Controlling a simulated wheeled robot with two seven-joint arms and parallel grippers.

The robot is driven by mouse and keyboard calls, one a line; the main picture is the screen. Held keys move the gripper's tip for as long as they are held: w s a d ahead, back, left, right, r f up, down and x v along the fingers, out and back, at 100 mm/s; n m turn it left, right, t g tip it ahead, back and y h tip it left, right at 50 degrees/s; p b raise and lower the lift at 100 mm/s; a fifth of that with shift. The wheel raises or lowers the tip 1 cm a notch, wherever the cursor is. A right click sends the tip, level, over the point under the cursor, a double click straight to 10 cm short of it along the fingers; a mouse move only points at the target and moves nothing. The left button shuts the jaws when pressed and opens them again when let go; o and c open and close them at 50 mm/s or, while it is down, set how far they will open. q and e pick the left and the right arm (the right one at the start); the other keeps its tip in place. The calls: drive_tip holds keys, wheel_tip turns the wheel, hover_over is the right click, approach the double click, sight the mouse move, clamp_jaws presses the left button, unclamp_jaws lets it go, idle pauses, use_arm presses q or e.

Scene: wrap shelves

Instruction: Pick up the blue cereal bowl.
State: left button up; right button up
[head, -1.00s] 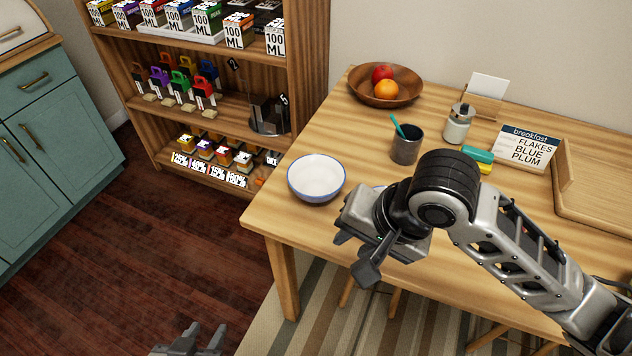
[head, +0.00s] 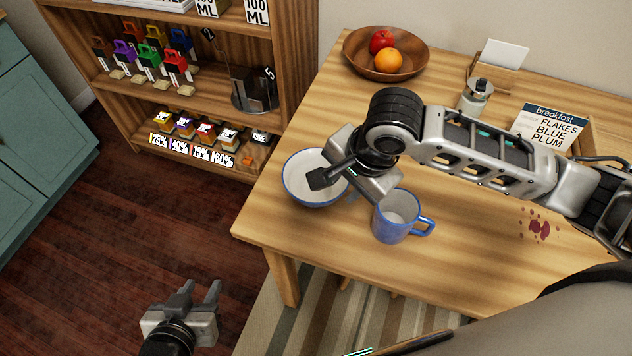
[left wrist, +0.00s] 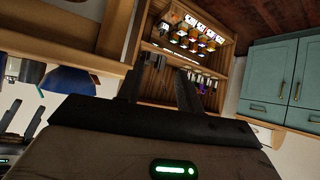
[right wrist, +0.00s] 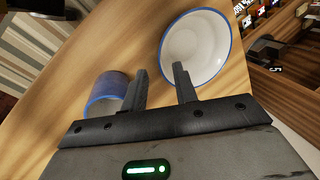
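The blue cereal bowl (head: 301,172), white inside with a blue rim, sits upright near the table's left edge. It also shows in the right wrist view (right wrist: 195,48). My right gripper (head: 336,184) is open and empty above the bowl's right side, partly covering it. My left gripper (head: 200,287) is open and empty, low in front of the table over the floor. A blue shape (left wrist: 68,80), apparently the bowl, shows in the left wrist view.
A blue mug (head: 398,218) stands close to the right gripper. A wooden fruit bowl (head: 360,68), a jar (head: 474,96), a breakfast card (head: 547,130) reading "flakes, blue, plum" and a dark red stain (head: 540,228) are on the table (head: 470,270). Shelves (head: 120,105) stand at left.

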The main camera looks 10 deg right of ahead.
sight(337, 195)
drive_tip(key=shift+w+b+x, duration=0.2)
drive_tip(key=shift+b+x, duration=0.1)
drive_tip(key=shift+x, duration=3.2)
drive_tip(key=shift+d, duration=0.15)
clamp_jaws()
